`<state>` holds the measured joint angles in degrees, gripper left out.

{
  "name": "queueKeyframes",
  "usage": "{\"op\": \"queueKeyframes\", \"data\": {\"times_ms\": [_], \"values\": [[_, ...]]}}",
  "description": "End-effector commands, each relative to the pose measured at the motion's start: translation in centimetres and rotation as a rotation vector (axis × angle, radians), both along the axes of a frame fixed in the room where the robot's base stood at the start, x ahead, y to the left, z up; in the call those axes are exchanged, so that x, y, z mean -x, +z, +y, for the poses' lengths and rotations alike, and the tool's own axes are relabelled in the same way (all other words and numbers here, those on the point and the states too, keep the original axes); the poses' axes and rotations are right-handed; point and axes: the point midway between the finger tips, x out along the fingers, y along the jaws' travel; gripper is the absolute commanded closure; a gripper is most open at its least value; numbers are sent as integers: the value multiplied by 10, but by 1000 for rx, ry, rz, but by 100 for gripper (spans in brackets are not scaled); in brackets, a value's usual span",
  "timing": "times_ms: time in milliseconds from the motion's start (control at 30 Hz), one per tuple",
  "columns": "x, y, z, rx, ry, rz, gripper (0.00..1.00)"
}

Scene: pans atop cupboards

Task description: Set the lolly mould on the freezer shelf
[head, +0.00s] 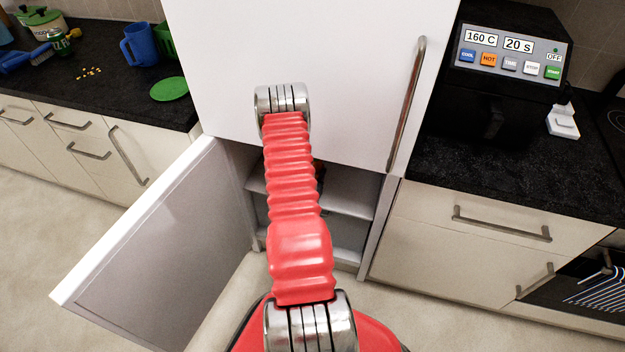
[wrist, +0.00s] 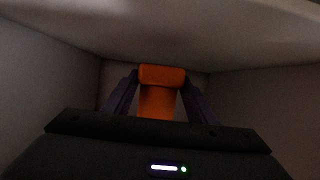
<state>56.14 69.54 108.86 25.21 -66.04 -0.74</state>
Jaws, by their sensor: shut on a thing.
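My gripper (wrist: 160,92) shows in the wrist view, its two purple fingers shut on an orange object, which I take to be the lolly mould (wrist: 160,76). The mould has a wider block at its far end and a narrower part towards me. It is inside a dim compartment with pale walls and a pale surface above. In the head view my red arm reaches into the open lower compartment and hides most of the gripper and mould. A pale freezer shelf (head: 347,203) shows right of the arm. I cannot tell whether the mould touches a shelf.
The freezer door (head: 150,250) stands open to the left. The tall white upper door (head: 350,70) is closed, with a long handle. A black appliance (head: 510,75) stands on the right counter. The left counter (head: 110,95) holds a blue mug and a green disc.

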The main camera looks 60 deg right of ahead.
Motion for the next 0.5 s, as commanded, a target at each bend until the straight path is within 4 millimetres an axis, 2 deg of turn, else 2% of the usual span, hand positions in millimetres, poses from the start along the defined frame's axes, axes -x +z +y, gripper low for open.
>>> {"op": "queueKeyframes", "data": {"times_ms": [167,500], "values": [[0,-5,0,1,-1,0,82],[0,-38,-1,2,-1,-1,82]]}}
